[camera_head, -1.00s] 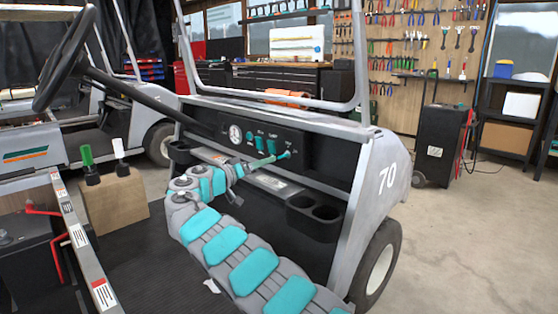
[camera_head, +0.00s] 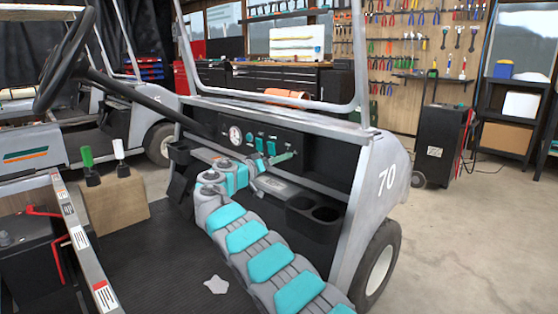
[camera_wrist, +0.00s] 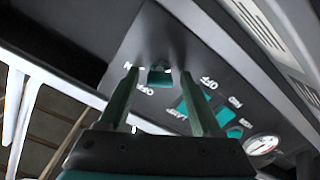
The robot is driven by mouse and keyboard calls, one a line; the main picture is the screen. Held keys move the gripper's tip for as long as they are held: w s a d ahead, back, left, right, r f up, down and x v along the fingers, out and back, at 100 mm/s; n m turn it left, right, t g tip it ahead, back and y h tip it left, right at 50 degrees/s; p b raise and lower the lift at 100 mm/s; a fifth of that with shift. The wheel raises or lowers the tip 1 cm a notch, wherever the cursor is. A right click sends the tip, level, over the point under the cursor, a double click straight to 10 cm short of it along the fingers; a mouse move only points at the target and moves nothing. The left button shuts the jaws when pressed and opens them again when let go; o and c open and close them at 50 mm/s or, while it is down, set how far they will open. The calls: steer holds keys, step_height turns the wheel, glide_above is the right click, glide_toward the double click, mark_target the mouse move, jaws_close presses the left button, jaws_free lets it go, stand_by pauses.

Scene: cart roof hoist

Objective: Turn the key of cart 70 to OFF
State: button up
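Cart 70 (camera_head: 385,215) stands in front of me, with the number on its silver side panel. Its black dash (camera_head: 318,150) holds a gauge and teal switches. In the wrist view, a small teal key (camera_wrist: 160,77) sits on the dark switch plate, with white lettering on both sides; OFF reads below it. My gripper (camera_wrist: 160,72) is open, one teal finger on each side of the key with gaps visible. In the head view my gripper (camera_head: 289,156) is at the dash's right part, and the key cannot be made out there.
A steering wheel (camera_head: 65,60) and column are at left. Teal rocker switches (camera_wrist: 197,108) and the gauge (camera_wrist: 261,145) lie right of the key in the wrist view. A cup holder (camera_head: 314,215) is below the dash. A white scrap (camera_head: 216,284) lies on the cart floor.

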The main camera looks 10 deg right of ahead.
jaws_close()
stand_by(0.3)
steer(key=shift+r+n, duration=0.1)
steer(key=shift+n, duration=0.3)
steer(key=n+p, duration=0.7)
steer(key=n, duration=0.4)
steer(key=shift+a+r, duration=0.1)
stand_by(0.5)
steer(key=shift+o, duration=0.6)
jaws_free()
